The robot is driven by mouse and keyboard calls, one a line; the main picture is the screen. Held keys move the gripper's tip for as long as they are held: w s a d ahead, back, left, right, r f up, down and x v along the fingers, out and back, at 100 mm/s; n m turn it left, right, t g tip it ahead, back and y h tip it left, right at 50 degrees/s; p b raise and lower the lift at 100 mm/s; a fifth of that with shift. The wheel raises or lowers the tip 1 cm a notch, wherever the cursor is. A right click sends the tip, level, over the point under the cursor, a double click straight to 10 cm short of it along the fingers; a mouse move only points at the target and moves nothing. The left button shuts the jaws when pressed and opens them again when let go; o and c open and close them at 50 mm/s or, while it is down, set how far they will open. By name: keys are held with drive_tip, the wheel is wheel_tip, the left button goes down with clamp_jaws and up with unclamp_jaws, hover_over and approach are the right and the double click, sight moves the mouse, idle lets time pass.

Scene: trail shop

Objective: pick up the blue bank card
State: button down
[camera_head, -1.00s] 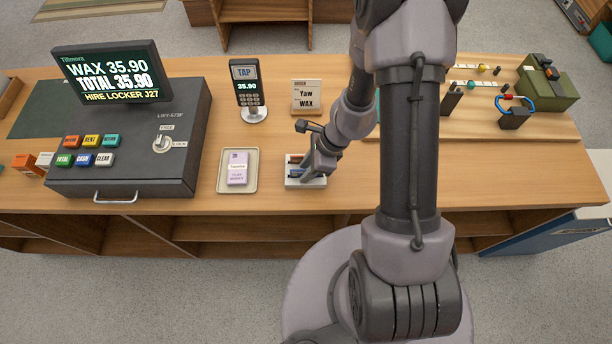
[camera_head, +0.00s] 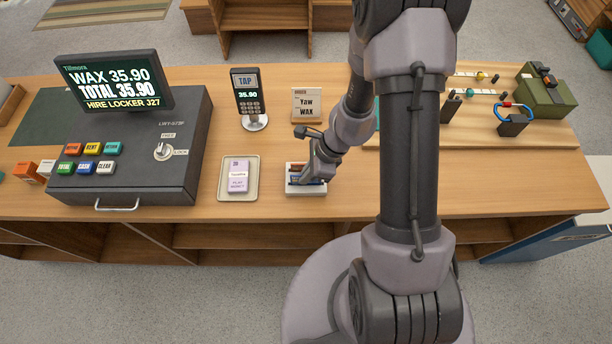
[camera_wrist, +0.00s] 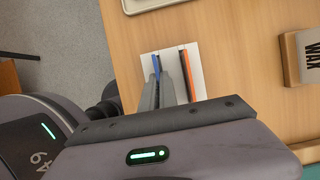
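The blue bank card (camera_wrist: 156,66) stands on edge in a white card holder (camera_wrist: 172,53) beside an orange card (camera_wrist: 187,68). In the head view the holder (camera_head: 306,192) sits near the counter's front edge, and part of the blue card (camera_head: 313,181) shows under my gripper. My gripper (camera_wrist: 163,80) reaches down to the holder. Its fingertips are close together at the blue card's near end, to the left of the orange card. The fingers hide part of the blue card, and I cannot tell whether they touch or grip it.
Left of the holder is a tray (camera_head: 223,191) with a lilac card pack (camera_head: 238,176). Behind stand a card terminal (camera_head: 248,96) and a wax sign (camera_head: 306,104). A large till (camera_head: 185,150) fills the left. Bare counter lies right of the holder.

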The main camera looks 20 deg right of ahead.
drive_tip(key=shift+s+d+r+p, duration=0.1)
drive_tip(key=shift+r+p, duration=0.1)
drive_tip(key=shift+r, duration=0.45)
drive_tip(key=shift+s+d+r+p, duration=0.1)
drive_tip(key=shift+r+p, duration=0.05)
drive_tip(key=shift+r, duration=0.45)
drive_tip(key=s+d+r, duration=0.1)
drive_tip(key=s+d, duration=0.8)
drive_tip(key=s, duration=0.3)
drive_tip(key=r+p, duration=0.1)
drive_tip(key=r, duration=0.1)
drive_tip(key=r+p, duration=0.2)
drive_tip(key=r, duration=0.1)
drive_tip(key=shift+s+d+r, duration=0.1)
drive_tip(key=shift+s+d, duration=0.05)
drive_tip(key=shift+d, duration=0.05)
